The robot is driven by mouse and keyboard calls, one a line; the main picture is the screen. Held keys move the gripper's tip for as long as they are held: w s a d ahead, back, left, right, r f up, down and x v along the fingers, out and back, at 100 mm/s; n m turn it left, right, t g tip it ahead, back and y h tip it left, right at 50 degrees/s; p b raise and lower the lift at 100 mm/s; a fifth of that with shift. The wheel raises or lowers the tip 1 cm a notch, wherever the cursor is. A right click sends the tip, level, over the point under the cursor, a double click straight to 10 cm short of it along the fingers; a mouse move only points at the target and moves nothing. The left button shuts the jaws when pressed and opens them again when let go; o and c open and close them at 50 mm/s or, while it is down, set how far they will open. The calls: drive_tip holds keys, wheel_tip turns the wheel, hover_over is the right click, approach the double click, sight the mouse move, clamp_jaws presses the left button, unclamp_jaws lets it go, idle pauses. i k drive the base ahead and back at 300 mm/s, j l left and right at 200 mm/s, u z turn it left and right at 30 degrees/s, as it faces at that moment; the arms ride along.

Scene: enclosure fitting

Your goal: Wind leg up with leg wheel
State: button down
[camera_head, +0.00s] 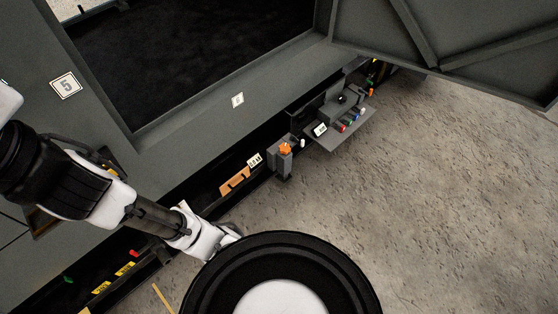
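An orange wheel (286,149) sits on top of a small grey housing at the lower edge of the grey enclosure. It looks like the leg wheel. A grey post (285,170) shows just under the housing and looks like the leg; its foot is too small to make out. My gripper (232,236) is at the end of my white and black arm, low and left of the wheel, and clearly apart from it. Its fingertips are small and partly hidden near the round black part of my body, so their opening does not show.
An orange-brown handle (235,181) lies along the enclosure's lower edge between gripper and wheel. A grey shelf (340,133) with small coloured parts juts out right of the wheel. An open grey door (455,45) hangs at top right. The concrete floor (440,190) is clear.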

sight(284, 148)
drive_tip(key=i+l+z, duration=0.1)
drive_tip(key=i+l, duration=0.15)
drive_tip(key=i, duration=0.3)
drive_tip(key=i+l+z, duration=0.15)
drive_tip(key=i, duration=0.35)
